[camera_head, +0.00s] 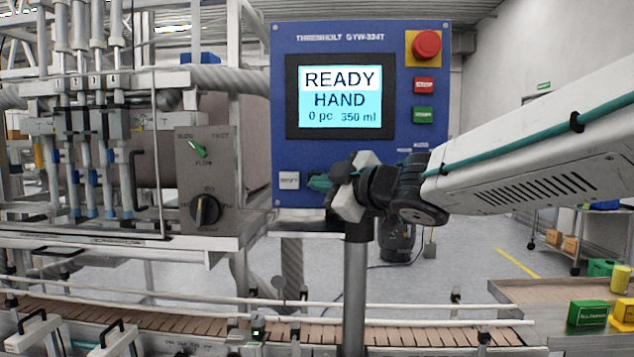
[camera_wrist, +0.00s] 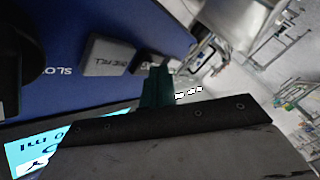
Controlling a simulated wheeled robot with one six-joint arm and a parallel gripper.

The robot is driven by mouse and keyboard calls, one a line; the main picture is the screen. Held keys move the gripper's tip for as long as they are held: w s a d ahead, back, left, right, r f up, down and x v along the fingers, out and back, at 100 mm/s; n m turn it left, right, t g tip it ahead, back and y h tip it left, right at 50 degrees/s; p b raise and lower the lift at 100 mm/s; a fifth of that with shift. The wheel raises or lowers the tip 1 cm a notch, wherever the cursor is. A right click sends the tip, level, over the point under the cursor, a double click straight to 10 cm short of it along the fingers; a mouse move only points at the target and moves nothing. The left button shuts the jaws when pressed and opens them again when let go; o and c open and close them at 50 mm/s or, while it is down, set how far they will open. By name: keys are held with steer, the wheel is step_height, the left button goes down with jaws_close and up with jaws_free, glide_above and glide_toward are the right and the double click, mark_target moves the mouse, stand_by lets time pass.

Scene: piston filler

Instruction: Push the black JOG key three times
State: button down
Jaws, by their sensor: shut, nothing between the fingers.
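The blue control panel (camera_head: 460,20) carries a lit screen (camera_head: 340,97) reading READY, HAND, 0 pc, 350 ml. My gripper (camera_head: 318,183) is at the panel's lower edge, just right of the white RESET key (camera_head: 289,180). Its teal fingers are shut and empty. In the head view the gripper and wrist hide the spot right of RESET. In the wrist view a dark key (camera_wrist: 147,61), likely the black JOG key, shows beside the pale RESET key (camera_wrist: 108,62). The fingertips (camera_wrist: 158,72) overlap its edge; I cannot tell whether they touch it.
A red mushroom button (camera_head: 427,44), a red STOP key (camera_head: 423,86) and a green START key (camera_head: 423,115) are on the panel's right. A grey box with a black knob (camera_head: 206,210) stands left. A slatted conveyor (camera_head: 400,337) runs below.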

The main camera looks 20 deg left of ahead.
steer(key=shift+w, duration=0.15)
stand_by(0.5)
steer(key=shift+s+d, duration=0.15)
steer(key=shift+s, duration=0.65)
steer(key=s, duration=0.2)
steer(key=s+d, duration=0.1)
steer(key=s, duration=0.2)
steer(key=shift+d, duration=0.1)
stand_by(2.3)
